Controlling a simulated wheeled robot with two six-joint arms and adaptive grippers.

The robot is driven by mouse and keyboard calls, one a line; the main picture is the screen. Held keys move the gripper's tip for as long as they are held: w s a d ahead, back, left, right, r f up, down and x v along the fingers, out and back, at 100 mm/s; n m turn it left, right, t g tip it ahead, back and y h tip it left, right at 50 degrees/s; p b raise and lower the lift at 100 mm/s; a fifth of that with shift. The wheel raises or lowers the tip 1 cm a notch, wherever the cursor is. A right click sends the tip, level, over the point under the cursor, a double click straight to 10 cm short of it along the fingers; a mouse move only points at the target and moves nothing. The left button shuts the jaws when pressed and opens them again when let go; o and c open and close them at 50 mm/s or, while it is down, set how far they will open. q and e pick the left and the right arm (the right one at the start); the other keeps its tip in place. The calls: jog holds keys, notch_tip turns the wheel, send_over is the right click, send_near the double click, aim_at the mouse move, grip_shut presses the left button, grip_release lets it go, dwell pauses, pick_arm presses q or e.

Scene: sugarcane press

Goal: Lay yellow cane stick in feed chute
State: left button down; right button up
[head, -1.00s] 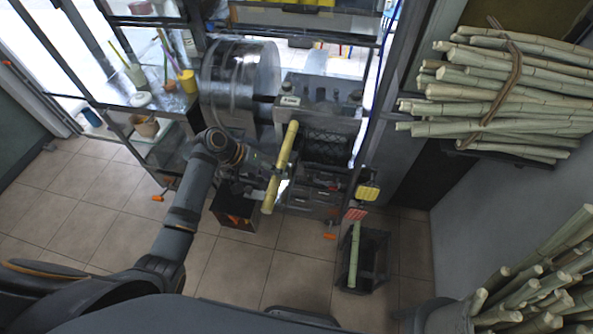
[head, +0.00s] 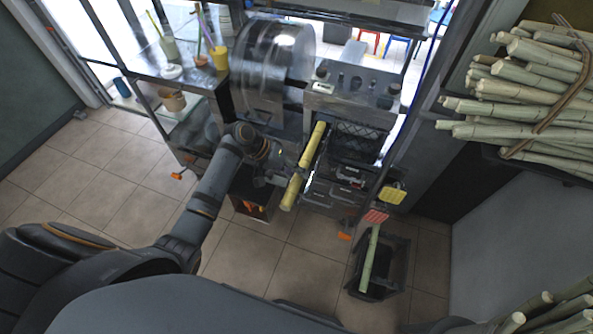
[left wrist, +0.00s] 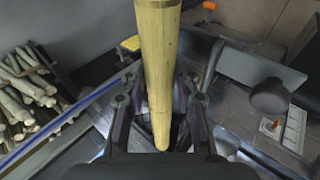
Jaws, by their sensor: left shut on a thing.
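The yellow cane stick (head: 303,167) is held in front of the press, tilted in the head view with its upper end leaning right. My left gripper (head: 291,168) is shut on it near the middle. In the left wrist view the stick (left wrist: 158,60) runs between the two fingers of my left gripper (left wrist: 163,112). The press (head: 362,95) is a metal machine with a dark mesh-like part (head: 357,146) on its front, just right of the stick. I cannot tell for sure which part is the feed chute. My right gripper is not in view.
A large metal drum (head: 272,62) stands left of the press. A dark bin (head: 252,203) is below my left gripper. A black crate (head: 398,268) with a green cane stands on the floor at the right. Bundled canes (head: 530,85) fill a shelf at the right.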

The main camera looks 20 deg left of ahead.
pick_arm(q)
jog(key=shift+d+f, duration=0.1)
jog(key=shift+f, duration=0.6)
jog(key=c, duration=0.9)
grip_release()
jog(key=v, duration=1.2)
